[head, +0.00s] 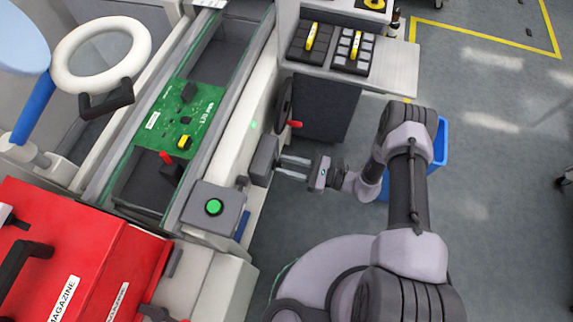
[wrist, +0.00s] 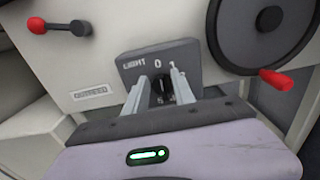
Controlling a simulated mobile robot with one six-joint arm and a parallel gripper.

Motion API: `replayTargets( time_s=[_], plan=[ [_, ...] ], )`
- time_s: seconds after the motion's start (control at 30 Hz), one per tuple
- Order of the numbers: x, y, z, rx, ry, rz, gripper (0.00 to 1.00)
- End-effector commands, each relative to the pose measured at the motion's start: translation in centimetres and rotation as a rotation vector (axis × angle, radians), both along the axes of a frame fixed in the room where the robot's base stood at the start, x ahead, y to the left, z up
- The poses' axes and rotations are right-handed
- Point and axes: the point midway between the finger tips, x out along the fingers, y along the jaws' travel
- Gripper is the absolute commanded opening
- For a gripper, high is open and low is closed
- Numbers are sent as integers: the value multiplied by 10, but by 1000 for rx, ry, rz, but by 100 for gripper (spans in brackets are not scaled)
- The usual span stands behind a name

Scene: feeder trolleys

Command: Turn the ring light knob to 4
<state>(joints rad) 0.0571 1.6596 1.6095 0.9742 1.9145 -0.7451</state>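The ring light (head: 72,68) is a white ring at upper left in the head view, with a dark handle. Its knob panel (wrist: 135,66) is a dark plate marked LIGHT in the wrist view, with 0 and 1 readable along its top. The dark knob (wrist: 163,92) is partly hidden between my fingers, so its pointer and the other numbers cannot be read. My gripper (wrist: 162,88) is open, its two pale fingers reaching toward the panel on either side of the knob. In the head view my gripper (head: 294,167) points left at a dark grey box. Contact with the knob cannot be told.
A black handwheel (wrist: 262,28) with a red handle is close at right of the panel. A red-knobbed lever (wrist: 55,27) is at left, above an OUTFEED label (wrist: 90,92). A green circuit board (head: 182,118) lies on the conveyor. A red magazine box (head: 95,250) stands at lower left.

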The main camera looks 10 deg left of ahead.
Motion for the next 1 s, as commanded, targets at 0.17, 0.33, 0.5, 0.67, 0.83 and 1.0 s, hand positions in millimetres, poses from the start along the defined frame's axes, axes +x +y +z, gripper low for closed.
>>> replayTargets(
  time_s=[0.17,0.33,0.5,0.67,0.83,1.0],
  plan=[
    [0,2,0,0,0,0,31],
    [0,2,0,0,0,0,19],
    [0,2,0,0,0,0,0],
    [0,2,0,0,1,0,0],
    [1,2,0,2,25,0,0],
    [2,2,-2,8,104,0,0]
  ],
)
